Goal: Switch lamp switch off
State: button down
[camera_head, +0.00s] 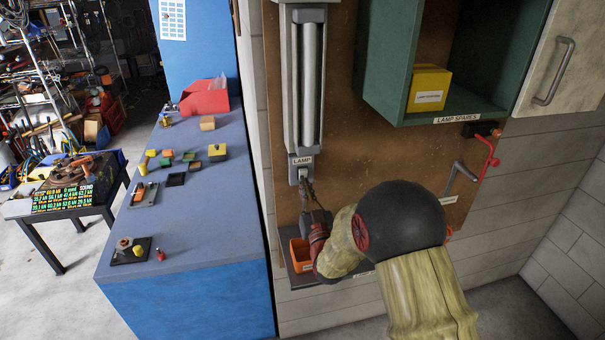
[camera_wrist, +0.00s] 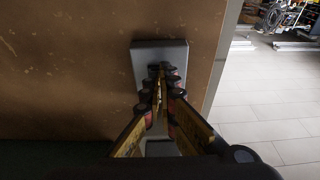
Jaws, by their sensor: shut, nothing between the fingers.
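The lamp (camera_head: 309,85) is a long tube in a pale metal housing, upright on the brown board. Its switch plate (camera_head: 300,166), labelled LAMP, sits just below it; the plate also shows as a grey box in the wrist view (camera_wrist: 177,52). My gripper (camera_head: 306,184) is shut and empty, its fingertips in front of the lower part of the plate. In the wrist view my gripper (camera_wrist: 163,72) has its tips together over a dark spot on the plate. The switch lever is mostly hidden by the tips. I cannot tell its position or whether they touch it.
A green cabinet (camera_head: 377,73) labelled LAMP SPARES holds a yellow box (camera_head: 429,88) at upper right. An orange bin (camera_head: 301,254) sits below my gripper. A red-handled lever (camera_head: 491,157) is at right. A blue bench (camera_head: 190,262) with small parts stands at left.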

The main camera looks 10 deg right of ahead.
jog(key=v, duration=0.3)
jog(key=r+b+v, duration=0.1)
jog(key=v, duration=0.1)
jog(key=shift+s+r, duration=0.1)
jog(key=shift+s, duration=0.4)
jog(key=shift+s, duration=0.1)
jog(key=s+r+g, duration=0.1)
jog(key=s+g, duration=0.6)
jog(key=s, duration=1.2)
jog(key=s+r+g, duration=0.2)
jog(key=s+g, duration=0.6)
jog(key=s, duration=1.1)
jog(key=shift+r, duration=0.3)
